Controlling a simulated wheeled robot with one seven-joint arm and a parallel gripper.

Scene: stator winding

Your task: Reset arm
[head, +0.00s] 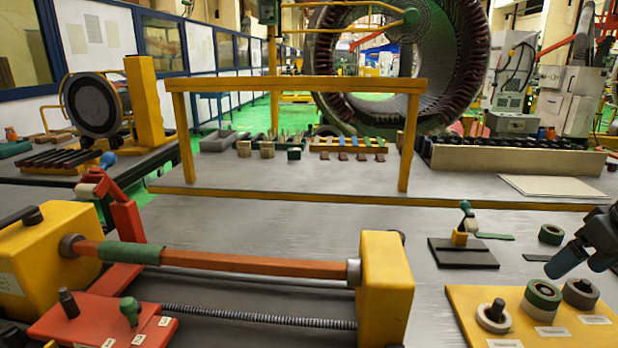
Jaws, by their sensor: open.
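My gripper (580,256) shows at the right edge, dark and blue-grey, with its fingers pointing down and to the left. It is open, and I see nothing held between the fingers. It is partly cut off by the frame edge, and the rest of my arm is out of view. In the picture it is just above the yellow board (470,305) with its pegs and rings. A green-topped ring stack (543,294) stands on the board below it. I cannot tell the exact height of the gripper above the board.
A loose green ring (550,234) lies behind the board. A small clamp on a dark base (463,252) stands left of it. A yellow machine with an orange bar (250,263) fills the left front. A yellow frame (295,84) stands behind. Grey tabletop between is clear.

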